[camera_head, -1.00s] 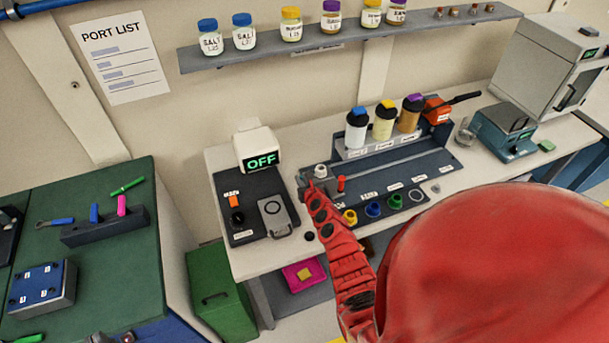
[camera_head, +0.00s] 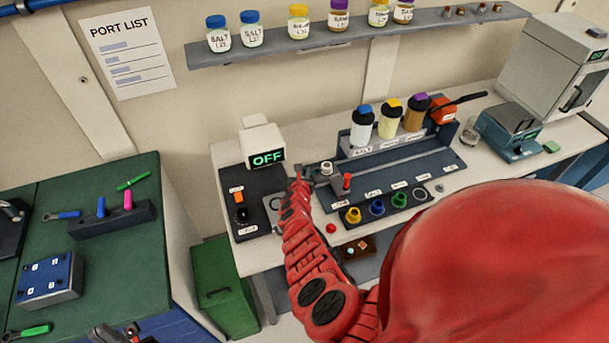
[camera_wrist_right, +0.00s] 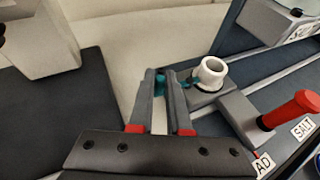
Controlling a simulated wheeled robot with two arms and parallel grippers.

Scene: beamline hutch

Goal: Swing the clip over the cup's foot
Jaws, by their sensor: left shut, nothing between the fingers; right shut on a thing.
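A small white cup (camera_head: 326,168) stands upright on a grey block at the left end of the dark rack; it also shows in the right wrist view (camera_wrist_right: 211,70). My right gripper (camera_head: 299,174) is just left of the cup. In the right wrist view its fingers (camera_wrist_right: 162,88) are shut on a small teal piece, apparently the clip (camera_wrist_right: 160,82). More teal shows right of the fingers, close to the cup's foot; whether it touches the foot I cannot tell. My left gripper (camera_head: 108,333) is shut and empty at the bottom left, partly cut off.
A red-topped post (camera_head: 347,182) stands right of the cup. Three bottles (camera_head: 387,121) stand behind on the rack. The OFF display (camera_head: 266,158) and a dark plate (camera_head: 243,185) are left of the gripper. A green bench (camera_head: 120,255) is at far left.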

